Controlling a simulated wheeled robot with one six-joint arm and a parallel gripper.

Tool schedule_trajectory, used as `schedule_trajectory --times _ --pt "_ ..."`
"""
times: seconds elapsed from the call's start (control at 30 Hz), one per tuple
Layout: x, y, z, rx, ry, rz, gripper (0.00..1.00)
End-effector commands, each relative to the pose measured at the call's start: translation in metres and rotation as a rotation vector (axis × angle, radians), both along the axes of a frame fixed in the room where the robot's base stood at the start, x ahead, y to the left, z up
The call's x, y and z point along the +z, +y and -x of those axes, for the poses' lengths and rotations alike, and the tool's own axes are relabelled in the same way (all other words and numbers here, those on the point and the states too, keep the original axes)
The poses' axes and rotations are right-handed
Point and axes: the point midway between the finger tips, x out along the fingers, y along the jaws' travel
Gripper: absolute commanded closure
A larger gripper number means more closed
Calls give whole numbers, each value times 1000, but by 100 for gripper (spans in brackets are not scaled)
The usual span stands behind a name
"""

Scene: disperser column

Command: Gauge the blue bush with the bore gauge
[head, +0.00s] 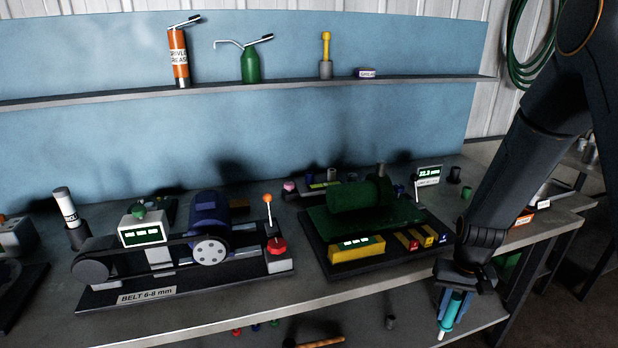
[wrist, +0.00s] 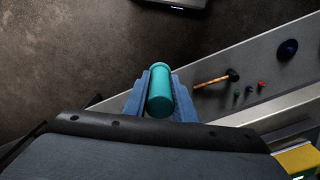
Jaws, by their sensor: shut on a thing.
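My gripper (head: 448,308) is at the bench's front right, beyond the front edge and above the lower shelf. It is shut on a teal cylinder (head: 453,309) with a pale lower tip, which hangs tilted downward. In the wrist view the teal cylinder (wrist: 160,92) sits between the blue fingers. I cannot tell whether it is the bore gauge. A small digital readout (head: 428,173) stands at the back right of the bench, with small figures in mm. A small dark blue cylinder (head: 399,191), possibly the blue bush, stands left of it, partly hidden.
A green machine (head: 360,195) on a dark base, with a yellow box (head: 356,249), fills the bench's right half. A belt rig (head: 180,250) is at left. A hammer (head: 318,342) and small coloured pieces lie on the lower shelf. Open floor (wrist: 70,50) shows in the wrist view.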

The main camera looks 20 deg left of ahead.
Motion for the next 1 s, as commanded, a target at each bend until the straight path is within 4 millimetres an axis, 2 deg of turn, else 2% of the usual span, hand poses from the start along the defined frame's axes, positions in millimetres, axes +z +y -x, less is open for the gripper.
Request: schedule_trajectory --times 0.1,1.0 --pt "14 0 0 0 -3 0 98" --pt "93 0 -1 0 -4 0 98"
